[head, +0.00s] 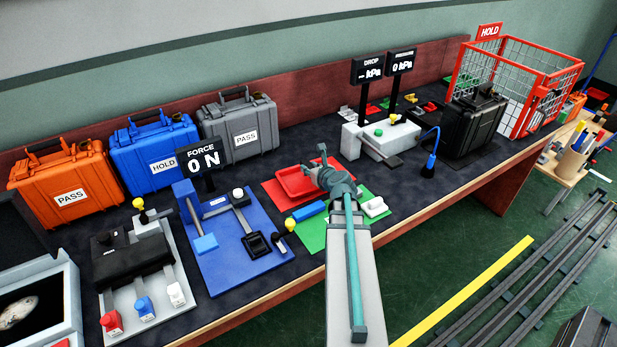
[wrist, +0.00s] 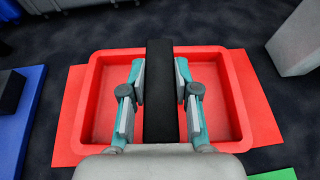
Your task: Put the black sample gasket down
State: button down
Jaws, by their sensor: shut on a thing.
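My gripper (head: 322,165) is over the red tray (head: 291,184) in the head view. In the wrist view my gripper (wrist: 160,106) is shut on the black sample gasket (wrist: 159,70), which shows as a dark upright strip between the two fingers. The red tray (wrist: 92,102) lies below and around it in that view, on a red mat (wrist: 70,122). The tray floor that shows is bare. The gasket's lower end is hidden, so I cannot tell whether it touches the tray floor.
A green mat (head: 312,234) with a blue block (head: 309,211) and a white piece (head: 375,207) lies in front of the tray. The blue force fixture (head: 238,250) is to the left. A white-grey tester (head: 377,143) stands close behind at the right.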

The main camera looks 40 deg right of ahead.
aim_at(308, 181)
jog(key=f, duration=0.1)
jog(key=w+f, duration=0.1)
jog(key=f, duration=0.1)
jog(key=shift+f, duration=0.6)
jog(key=shift+f+b, duration=0.15)
jog(key=shift+b, duration=0.15)
jog(key=c, duration=0.9)
grip_release()
jog(key=shift+o, duration=0.2)
